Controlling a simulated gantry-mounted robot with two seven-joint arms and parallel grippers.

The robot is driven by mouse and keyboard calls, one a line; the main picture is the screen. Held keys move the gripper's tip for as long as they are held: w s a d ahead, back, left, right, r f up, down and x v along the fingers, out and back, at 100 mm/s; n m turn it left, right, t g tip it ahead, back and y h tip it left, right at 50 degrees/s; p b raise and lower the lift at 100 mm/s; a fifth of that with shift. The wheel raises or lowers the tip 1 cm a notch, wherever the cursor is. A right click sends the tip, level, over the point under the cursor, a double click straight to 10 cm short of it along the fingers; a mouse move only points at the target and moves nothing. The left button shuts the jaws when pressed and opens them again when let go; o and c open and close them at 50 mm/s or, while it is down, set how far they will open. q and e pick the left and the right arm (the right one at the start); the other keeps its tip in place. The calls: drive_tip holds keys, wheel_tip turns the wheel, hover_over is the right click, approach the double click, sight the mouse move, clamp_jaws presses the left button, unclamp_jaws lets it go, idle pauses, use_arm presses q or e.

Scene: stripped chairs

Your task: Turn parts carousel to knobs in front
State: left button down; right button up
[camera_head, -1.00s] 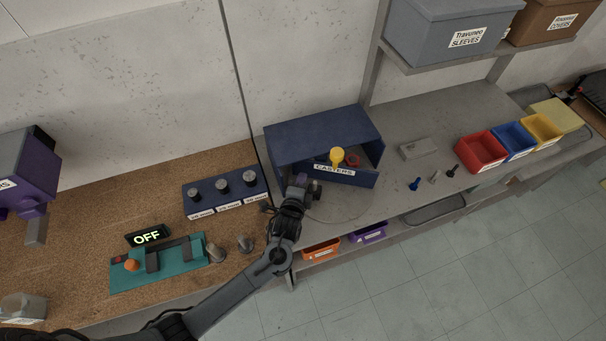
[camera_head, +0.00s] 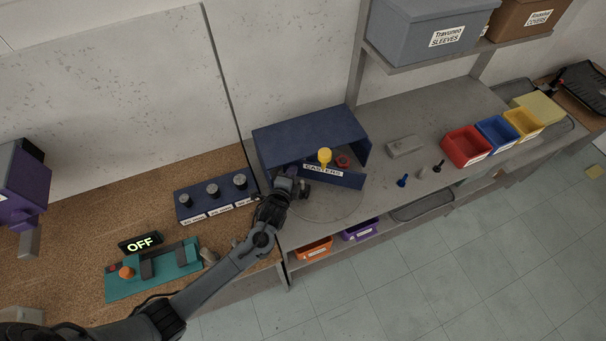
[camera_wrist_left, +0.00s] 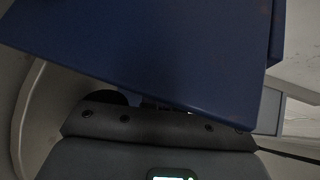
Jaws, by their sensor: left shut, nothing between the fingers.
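The parts carousel is a round grey turntable (camera_head: 330,208) under a dark blue open-fronted housing (camera_head: 312,132). A blue panel (camera_head: 342,179) labelled CASTERS stands on it. A yellow knob-like part (camera_head: 324,156) and a red part (camera_head: 343,160) show behind the panel's top edge. My left gripper (camera_head: 301,187) is shut and empty at the panel's left end; I cannot tell whether it touches. In the left wrist view a blue surface (camera_wrist_left: 150,45) fills the upper part, close over the gripper body, and the fingertips are hidden. My right gripper is not in view.
Red (camera_head: 466,146), blue (camera_head: 498,135) and yellow (camera_head: 524,123) bins, small bolts and a grey block (camera_head: 405,146) lie right. A shelf overhangs behind.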

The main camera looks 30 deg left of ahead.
use_arm(q)
drive_tip(key=shift+r, duration=0.1)
drive_tip(key=shift+w+h, duration=0.15)
drive_tip(key=shift+h, duration=0.15)
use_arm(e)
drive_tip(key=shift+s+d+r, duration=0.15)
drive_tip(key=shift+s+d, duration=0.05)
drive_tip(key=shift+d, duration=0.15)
